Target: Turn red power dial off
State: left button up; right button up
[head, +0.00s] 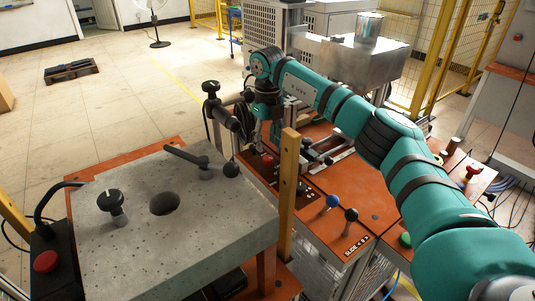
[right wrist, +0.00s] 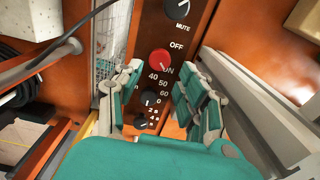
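The red power dial (right wrist: 160,61) is on a dark control panel (right wrist: 147,20), with the label OFF above it and the label ON below and to its right. Which way its pointer faces is too small to tell. My right gripper (right wrist: 163,88) is open, with one finger on each side of the panel, and nothing is between the fingers. The dial lies just beyond the fingertips, roughly midway between them. In the head view my right gripper (head: 263,125) points down over the orange machine top, partly hidden by black fittings. My left gripper is not in view.
A black mute knob (right wrist: 177,8) is above the dial, and smaller black knobs (right wrist: 149,98) are below it. In the head view a wooden post (head: 289,180) stands in front of the gripper, beside a grey slab (head: 180,240). Blue and black levers (head: 333,201) stand to the right.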

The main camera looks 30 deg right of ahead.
aim_at(268, 158)
notch_tip(268, 158, down, 5)
jog(key=shift+f, duration=0.15)
grip_shut()
dwell(0.4)
